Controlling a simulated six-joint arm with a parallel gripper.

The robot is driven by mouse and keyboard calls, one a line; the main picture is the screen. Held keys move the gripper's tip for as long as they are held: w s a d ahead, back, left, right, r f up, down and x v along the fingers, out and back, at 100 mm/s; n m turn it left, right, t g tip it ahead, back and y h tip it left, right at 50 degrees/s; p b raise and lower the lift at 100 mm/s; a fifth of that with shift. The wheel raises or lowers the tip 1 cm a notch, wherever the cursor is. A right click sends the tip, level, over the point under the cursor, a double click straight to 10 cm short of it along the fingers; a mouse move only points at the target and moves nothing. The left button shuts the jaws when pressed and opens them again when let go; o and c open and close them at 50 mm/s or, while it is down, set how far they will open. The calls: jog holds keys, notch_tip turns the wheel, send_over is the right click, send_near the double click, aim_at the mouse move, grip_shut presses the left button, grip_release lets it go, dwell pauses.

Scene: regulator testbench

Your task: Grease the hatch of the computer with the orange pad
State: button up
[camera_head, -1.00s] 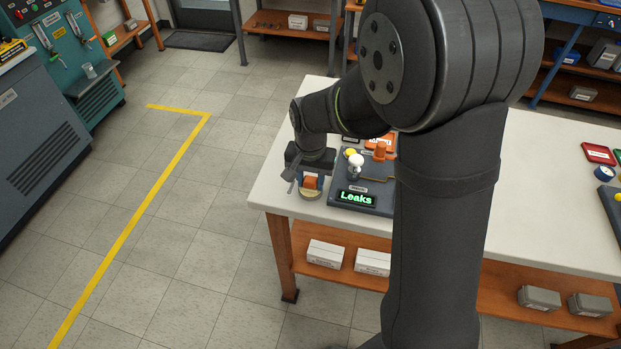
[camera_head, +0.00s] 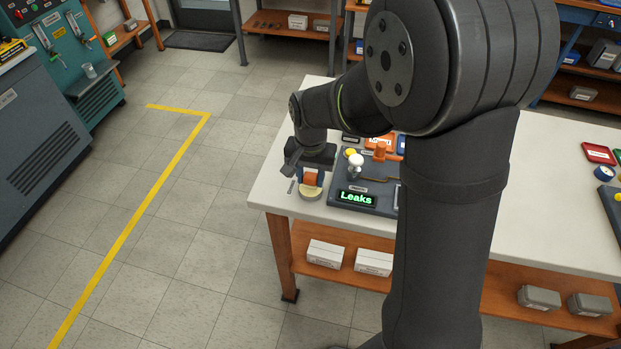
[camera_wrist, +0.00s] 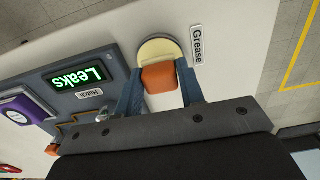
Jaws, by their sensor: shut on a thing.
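The orange pad (camera_wrist: 159,78) is between the two fingers of my gripper (camera_wrist: 160,84), which is shut on it. In the head view my gripper (camera_head: 312,178) and the orange pad (camera_head: 311,179) are at the left front of the white table. The pad is over or at the round cream grease dish (camera_wrist: 161,48), beside the label "Grease"; I cannot tell whether they touch. The dish also shows in the head view (camera_head: 311,194). The dark computer (camera_head: 365,200) stands right of the dish, with a green "Leaks" display. A "Hatch" label (camera_wrist: 89,93) is on it; the hatch is partly hidden by my gripper.
A white knob (camera_head: 355,160) stands up from the computer near a yellow button. A purple-framed part (camera_wrist: 24,108) shows in the wrist view. My arm hides the table's middle in the head view. A red tray (camera_head: 599,153) lies at the far right. The table's left edge is close to the dish.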

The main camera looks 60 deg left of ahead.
aim_at(310, 176)
jog(key=shift+r, duration=2.75)
